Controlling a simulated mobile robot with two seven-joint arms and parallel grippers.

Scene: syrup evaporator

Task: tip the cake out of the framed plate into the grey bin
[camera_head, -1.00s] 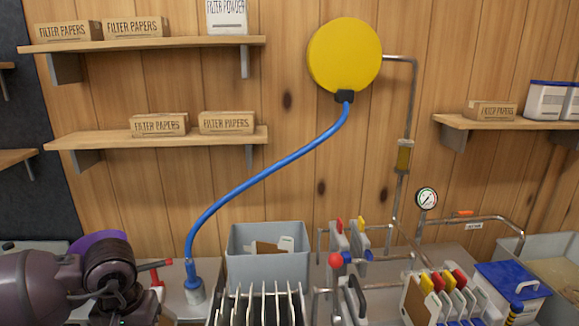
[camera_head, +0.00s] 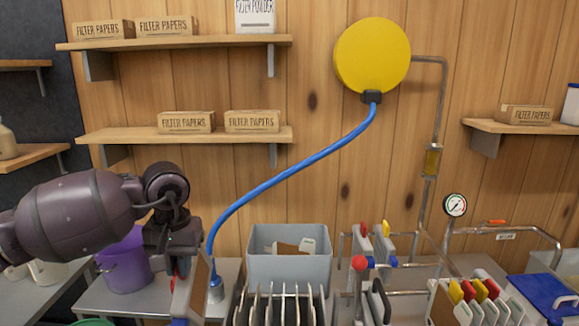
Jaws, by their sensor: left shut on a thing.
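My left gripper (camera_head: 178,258) hangs at the lower left, its fingers mostly hidden by its own wrist. It is shut on a framed plate (camera_head: 188,300), which hangs steeply below it with a pale grey edge and a blue bit at the bottom. A brown face (camera_head: 203,292) shows on its right side; I cannot tell how much of it is cake. The grey bin (camera_head: 289,270) stands right of the plate, apart from it, on the bench. A brown piece and a white piece show inside the bin. My right gripper is not in view.
A slotted rack (camera_head: 280,308) stands before the bin. A purple bucket (camera_head: 123,265) stands at left.

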